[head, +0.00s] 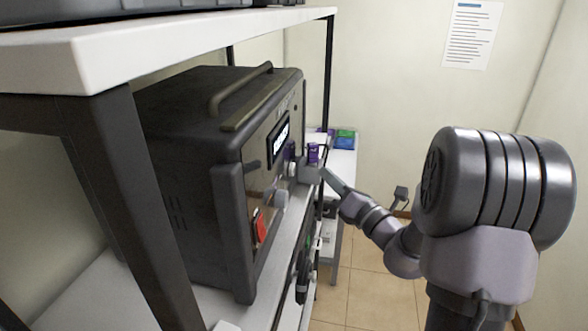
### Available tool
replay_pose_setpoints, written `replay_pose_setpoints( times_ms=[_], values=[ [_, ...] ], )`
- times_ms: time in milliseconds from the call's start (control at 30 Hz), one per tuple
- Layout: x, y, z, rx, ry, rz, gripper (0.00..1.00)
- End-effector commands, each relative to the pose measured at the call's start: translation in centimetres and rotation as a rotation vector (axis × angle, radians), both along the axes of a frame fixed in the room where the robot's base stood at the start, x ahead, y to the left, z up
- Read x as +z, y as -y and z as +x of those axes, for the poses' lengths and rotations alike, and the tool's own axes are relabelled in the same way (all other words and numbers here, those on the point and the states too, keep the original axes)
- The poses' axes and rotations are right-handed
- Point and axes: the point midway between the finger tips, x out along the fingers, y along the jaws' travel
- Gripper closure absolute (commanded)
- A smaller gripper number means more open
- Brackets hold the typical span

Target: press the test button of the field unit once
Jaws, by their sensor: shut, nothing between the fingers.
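The field unit (190,150) is a dark box with a top handle, standing on the lower shelf at the left. Its front panel faces right and is seen at a steep angle. The panel has a lit screen (280,141), a red switch (259,227) and a grey knob (281,199). I cannot make out which part is the test button. My gripper (325,174) is shut and empty. Its tip points at the panel's far end, close to a grey fitting (308,173) there. I cannot tell whether it touches anything.
A white upper shelf (190,47) with dark posts overhangs the unit. Purple items (313,152) show by the panel's far end. A small white table (343,163) with green and blue boxes stands behind. Open tiled floor (350,300) lies to the right.

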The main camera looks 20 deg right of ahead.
Motion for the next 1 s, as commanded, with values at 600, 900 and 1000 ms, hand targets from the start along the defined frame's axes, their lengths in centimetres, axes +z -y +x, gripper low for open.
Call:
replay_pose_setpoints(
  times_ms=[600,900,1000],
  values=[
    [0.0,-3.8,2.5,0.000,0.000,-0.001,1.00],
    [0.0,-3.7,2.5,0.001,-0.001,0.000,1.00],
    [0.0,-3.7,2.5,0.001,-0.001,0.000,1.00]
  ],
)
